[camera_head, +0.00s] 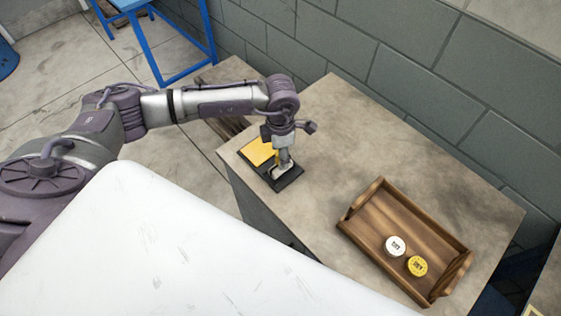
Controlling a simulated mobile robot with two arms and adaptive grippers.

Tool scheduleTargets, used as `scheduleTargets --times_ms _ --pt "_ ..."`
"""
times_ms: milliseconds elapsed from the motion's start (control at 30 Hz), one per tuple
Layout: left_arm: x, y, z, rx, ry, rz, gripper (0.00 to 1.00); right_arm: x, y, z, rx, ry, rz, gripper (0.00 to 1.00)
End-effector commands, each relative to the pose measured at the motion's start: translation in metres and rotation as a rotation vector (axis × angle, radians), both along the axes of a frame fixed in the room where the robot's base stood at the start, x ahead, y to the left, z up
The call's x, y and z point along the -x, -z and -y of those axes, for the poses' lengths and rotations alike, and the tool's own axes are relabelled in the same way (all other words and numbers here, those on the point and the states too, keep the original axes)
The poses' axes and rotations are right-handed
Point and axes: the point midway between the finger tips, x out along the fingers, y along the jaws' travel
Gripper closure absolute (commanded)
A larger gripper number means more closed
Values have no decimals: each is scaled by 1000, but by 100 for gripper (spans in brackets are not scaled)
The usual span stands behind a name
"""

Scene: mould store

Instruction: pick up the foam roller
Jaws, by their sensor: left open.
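My left gripper (283,163) points down over a small black tray (290,181) on the grey worktop. Its fingers are small here, and the gap between them is hard to make out. A flat yellow piece (259,152) lies in the tray, just left of the gripper. A small pale shape shows at the fingertips; I cannot tell whether it is part of the gripper or the foam roller. I cannot pick out the foam roller with certainty. My right gripper is not in view.
A wooden tray (359,226) with raised handles stands on the worktop (345,130) at the right. It holds a white round tin (395,246) and a yellow one (417,266). A block wall (420,85) runs behind. The worktop between the trays is clear.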

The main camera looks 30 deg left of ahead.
Motion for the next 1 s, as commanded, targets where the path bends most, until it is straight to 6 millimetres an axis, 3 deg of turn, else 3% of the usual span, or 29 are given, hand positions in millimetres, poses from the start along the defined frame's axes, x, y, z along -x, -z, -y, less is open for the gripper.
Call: scheduleTargets --times_ms 100,467,1000 --pt "0 0 0 0 0 0 42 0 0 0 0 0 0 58" --pt "0 0 0 1 0 1 100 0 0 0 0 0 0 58" --pt "-1 -8 1 2 1 3 100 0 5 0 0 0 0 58"
